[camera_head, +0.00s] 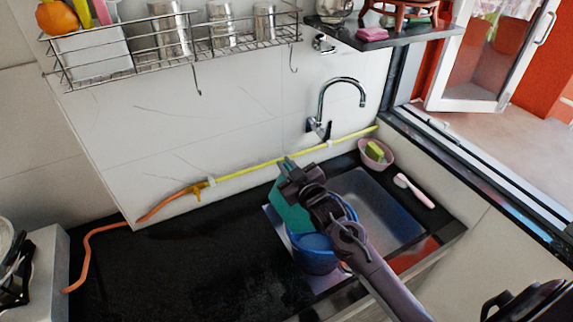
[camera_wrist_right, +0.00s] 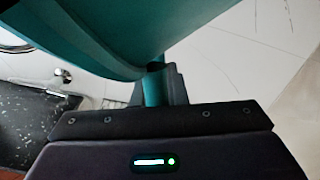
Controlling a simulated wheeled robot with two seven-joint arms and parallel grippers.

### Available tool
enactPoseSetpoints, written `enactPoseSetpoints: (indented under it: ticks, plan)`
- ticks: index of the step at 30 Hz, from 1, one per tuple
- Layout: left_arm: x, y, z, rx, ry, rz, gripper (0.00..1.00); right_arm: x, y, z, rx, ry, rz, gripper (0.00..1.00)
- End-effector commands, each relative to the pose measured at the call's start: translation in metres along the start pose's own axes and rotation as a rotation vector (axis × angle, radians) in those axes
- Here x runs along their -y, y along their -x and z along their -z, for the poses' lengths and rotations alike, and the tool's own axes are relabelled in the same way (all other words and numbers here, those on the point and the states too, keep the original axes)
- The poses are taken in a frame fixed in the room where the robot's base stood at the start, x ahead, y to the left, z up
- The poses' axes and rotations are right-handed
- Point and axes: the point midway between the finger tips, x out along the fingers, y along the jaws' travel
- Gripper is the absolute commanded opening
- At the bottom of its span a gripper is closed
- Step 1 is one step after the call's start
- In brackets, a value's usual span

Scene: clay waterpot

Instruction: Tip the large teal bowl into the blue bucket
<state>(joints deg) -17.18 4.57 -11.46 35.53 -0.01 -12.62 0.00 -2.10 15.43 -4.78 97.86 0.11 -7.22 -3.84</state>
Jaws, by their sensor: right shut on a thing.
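The large teal bowl (camera_head: 289,212) is tilted steeply above the left side of the blue bucket (camera_head: 316,262) in the head view. My right gripper (camera_head: 289,170) is shut on the bowl at its upper side, and my arm hides much of the bowl. In the right wrist view the bowl (camera_wrist_right: 115,28) fills the top, and part of it passes between the fingers (camera_wrist_right: 156,82). The bucket stands at the left end of the sink, partly hidden by my arm. What is inside the bowl cannot be seen. My left gripper is not in view.
The steel sink (camera_head: 385,215) lies right of the bucket. A pink basin (camera_head: 376,155) with a sponge and a pink-handled brush (camera_head: 415,191) sit behind and beside it. A tap (camera_head: 343,82) and a yellow hose (camera_head: 255,168) are at the wall. The black counter at left is clear.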

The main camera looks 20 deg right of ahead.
Motion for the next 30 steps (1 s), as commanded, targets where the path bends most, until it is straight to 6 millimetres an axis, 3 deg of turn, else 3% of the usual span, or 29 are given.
enactPoseSetpoints:
  ticks: [13, 30]
  plan:
    - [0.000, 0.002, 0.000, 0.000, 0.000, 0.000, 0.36, -0.003, 0.000, 0.001, -0.001, -0.007, -0.001, 0.00]
    - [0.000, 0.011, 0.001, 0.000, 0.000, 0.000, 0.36, -0.028, 0.000, 0.001, -0.001, -0.096, 0.004, 0.00]
